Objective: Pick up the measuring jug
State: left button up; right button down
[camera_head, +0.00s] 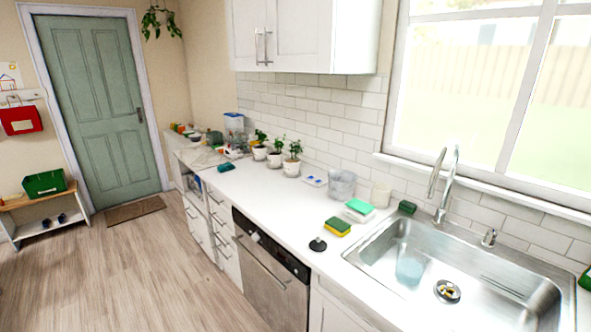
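No clearly marked measuring jug can be made out. A clear, jug-like container (342,184) stands upright on the white counter against the tiled wall, left of the sink. A bluish translucent vessel (410,266) is in the left part of the steel sink (478,283). I cannot tell which of the two is the measuring jug; any handle or scale is too small to see. Neither of my grippers is in view.
Near the clear container are a cream cup (381,196), a green-topped box (359,207), a yellow-green sponge (337,227) and a black sink plug (318,244). Potted plants (292,165) stand farther left. A tall faucet (448,187) rises behind the sink. The wooden floor (135,265) is clear.

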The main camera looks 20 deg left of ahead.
aim_at(415, 255)
jog(key=i+j+z, duration=0.1)
jog(key=j, duration=0.25)
jog(key=i+j, duration=0.2)
jog(key=i+j+z, duration=0.15)
jog(key=j, duration=0.3)
jog(key=i+j+z, duration=0.1)
jog(key=j, duration=0.25)
jog(key=i+j, duration=0.15)
jog(key=j, duration=0.25)
jog(key=l+z, duration=0.05)
